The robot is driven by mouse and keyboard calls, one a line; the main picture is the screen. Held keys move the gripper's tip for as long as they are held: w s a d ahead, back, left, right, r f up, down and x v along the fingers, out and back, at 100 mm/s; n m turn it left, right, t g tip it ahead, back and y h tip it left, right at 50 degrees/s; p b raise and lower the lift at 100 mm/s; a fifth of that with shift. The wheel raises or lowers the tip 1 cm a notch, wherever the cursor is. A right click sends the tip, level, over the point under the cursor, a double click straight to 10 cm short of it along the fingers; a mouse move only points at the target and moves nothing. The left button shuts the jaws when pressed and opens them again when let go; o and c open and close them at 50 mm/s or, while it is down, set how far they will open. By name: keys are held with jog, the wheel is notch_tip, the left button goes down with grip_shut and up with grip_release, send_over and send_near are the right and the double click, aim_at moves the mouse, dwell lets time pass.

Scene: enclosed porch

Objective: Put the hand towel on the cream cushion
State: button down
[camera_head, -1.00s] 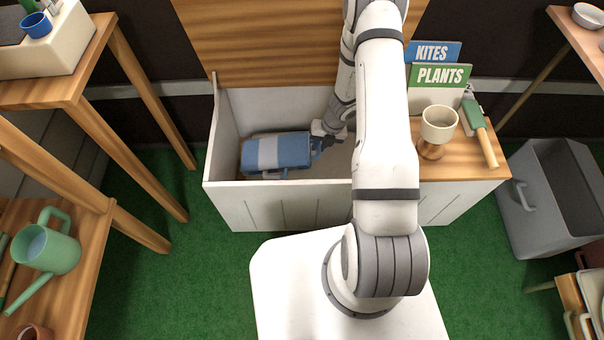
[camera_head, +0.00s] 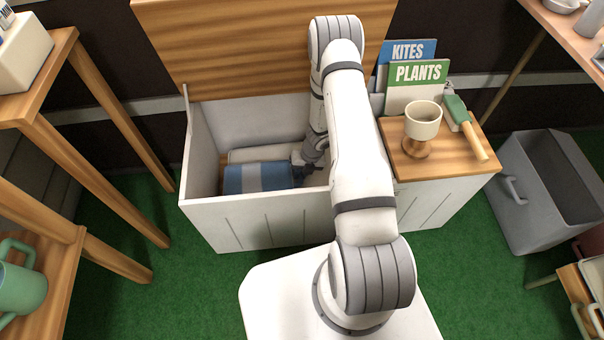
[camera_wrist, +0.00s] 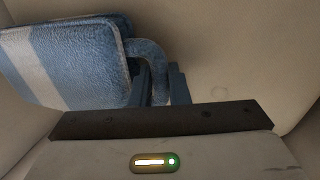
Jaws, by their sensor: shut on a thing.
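The hand towel (camera_head: 258,178) is blue with a pale stripe and is folded into a thick pad. It is inside the open white bench box in the head view, and it fills the left of the wrist view (camera_wrist: 80,55). My gripper (camera_head: 306,170) is down in the box at the towel's right end. In the wrist view its fingers (camera_wrist: 158,85) are shut on a looped end of the towel. The cream cushion (camera_head: 268,153) shows as a pale strip behind the towel. The towel hides the rest, and I cannot tell whether they touch.
The bench box (camera_head: 270,222) has its wooden lid (camera_head: 250,45) raised behind. A grey bin (camera_head: 540,200) stands farther right. Wooden tables stand left.

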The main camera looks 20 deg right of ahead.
jog(key=c, duration=1.4)
grip_release()
